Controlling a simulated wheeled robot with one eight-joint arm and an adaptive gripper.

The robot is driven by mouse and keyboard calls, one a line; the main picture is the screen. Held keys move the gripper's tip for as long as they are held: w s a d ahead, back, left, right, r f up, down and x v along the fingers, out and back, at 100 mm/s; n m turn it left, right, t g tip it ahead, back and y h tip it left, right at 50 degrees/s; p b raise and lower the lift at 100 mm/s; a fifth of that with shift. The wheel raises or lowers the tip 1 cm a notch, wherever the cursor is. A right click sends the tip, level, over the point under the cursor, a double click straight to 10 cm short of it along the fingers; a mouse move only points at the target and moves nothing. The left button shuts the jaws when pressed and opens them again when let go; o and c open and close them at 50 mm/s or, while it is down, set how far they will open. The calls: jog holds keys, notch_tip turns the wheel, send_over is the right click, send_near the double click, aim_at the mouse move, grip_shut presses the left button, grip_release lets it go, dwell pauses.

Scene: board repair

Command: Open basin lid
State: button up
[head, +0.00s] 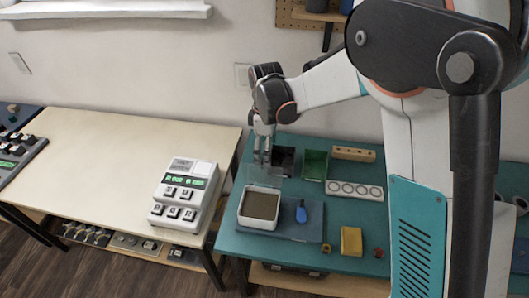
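The basin (244,219) is a white, square-rimmed container with a dark brown inside, near the left side of the teal table. A faint, see-through panel (276,181), which looks like the lid, stands up at the basin's far edge. My gripper (262,160) points down just behind the basin, at the top of this panel. Its two fingers are close together. I cannot tell whether they touch or hold the panel.
A blue-handled tool (301,212) lies right of the basin on a dark blue mat (313,234). Black (285,158) and green (314,166) bins, a white strip with round holes (355,190) and a yellow block (351,241) are nearby. A grey device (186,194) stands on the left table.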

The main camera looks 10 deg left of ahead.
jog(key=shift+w+d+r, duration=0.1)
jog(key=shift+w+r, duration=0.1)
jog(key=shift+w, duration=0.3)
jog(key=shift+w+d+r, duration=0.1)
jog(key=shift+w+r, duration=0.05)
jog(key=shift+w, duration=0.3)
jog(key=c, duration=0.4)
jog(key=shift+w+d+r+p, duration=0.1)
jog(key=shift+w+r+p, duration=0.65)
jog(key=shift+w, duration=0.8)
jog(key=shift+w+d+r+p, duration=0.1)
jog(key=shift+w+r+p, duration=0.35)
jog(key=shift+w+r, duration=0.8)
jog(key=shift+w+d+r+p, duration=0.1)
jog(key=shift+w+r+p, duration=0.5)
jog(key=shift+w, duration=1.25)
notch_tip(320, 180, up, 12)
jog(key=shift+f, duration=0.1)
